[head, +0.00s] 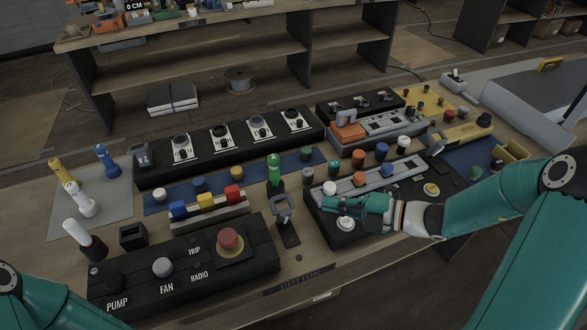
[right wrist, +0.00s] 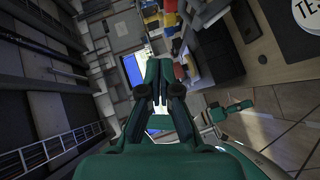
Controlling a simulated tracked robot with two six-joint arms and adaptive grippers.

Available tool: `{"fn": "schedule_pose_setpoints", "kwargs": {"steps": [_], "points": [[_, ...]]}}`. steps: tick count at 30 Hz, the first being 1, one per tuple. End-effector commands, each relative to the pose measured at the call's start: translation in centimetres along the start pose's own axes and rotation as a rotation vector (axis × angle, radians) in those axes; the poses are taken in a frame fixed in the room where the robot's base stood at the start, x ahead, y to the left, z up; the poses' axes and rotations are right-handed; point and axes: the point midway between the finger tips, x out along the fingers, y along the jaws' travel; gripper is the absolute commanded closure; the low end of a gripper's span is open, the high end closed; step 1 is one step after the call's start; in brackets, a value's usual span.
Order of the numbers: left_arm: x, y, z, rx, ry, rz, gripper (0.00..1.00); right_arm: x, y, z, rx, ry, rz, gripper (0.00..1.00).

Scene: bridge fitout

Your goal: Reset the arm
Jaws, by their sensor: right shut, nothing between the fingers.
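My right gripper (head: 334,201) comes in from the right in the head view, at the end of my teal arm. Its fingers are closed together with nothing between them. It hovers over or beside the front of a black control box (head: 335,232) carrying a white round button (head: 346,223); I cannot tell whether it touches. In the right wrist view the shut fingers (right wrist: 158,82) point away, with blurred surroundings beyond. Of my left arm only a teal part shows in the lower left corner of the head view; its gripper is out of frame.
A black panel (head: 130,278) marked PUMP, FAN, RADIO and TRIP has a red mushroom button (head: 229,240). A green-handled lever (head: 274,168) stands behind it. Coloured handles stand on a grey mat (head: 112,205) at left. A yellow tool (head: 460,133) lies at right. The bench is crowded.

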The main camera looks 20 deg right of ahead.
Motion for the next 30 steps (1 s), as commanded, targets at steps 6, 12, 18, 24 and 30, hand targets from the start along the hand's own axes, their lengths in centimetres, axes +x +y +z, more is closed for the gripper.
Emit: {"fn": "schedule_pose_setpoints", "kwargs": {"steps": [6, 12, 18, 24, 30], "points": [[0.0, 0.0, 0.0, 0.0, 0.0, 0.0, 0.6, 0.8, 0.2, -0.8, -0.004, 0.032, -0.001, 1.0], [0.0, 0.0, 0.0, 0.0, 0.0, 0.0, 0.6, 5.8, -2.8, -7.0, 0.034, 0.248, -0.054, 1.0], [0.0, 0.0, 0.0, 0.0, 0.0, 0.0, 0.6, 6.5, -13.1, -17.2, -0.256, 0.645, -0.318, 1.0], [0.0, 0.0, 0.0, 0.0, 0.0, 0.0, 0.6, 1.4, -25.0, -22.1, -1.106, 1.21, -0.375, 1.0], [0.0, 0.0, 0.0, 0.0, 0.0, 0.0, 0.6, 0.0, -30.6, -19.2, -2.038, 1.622, -0.039, 1.0]]}}
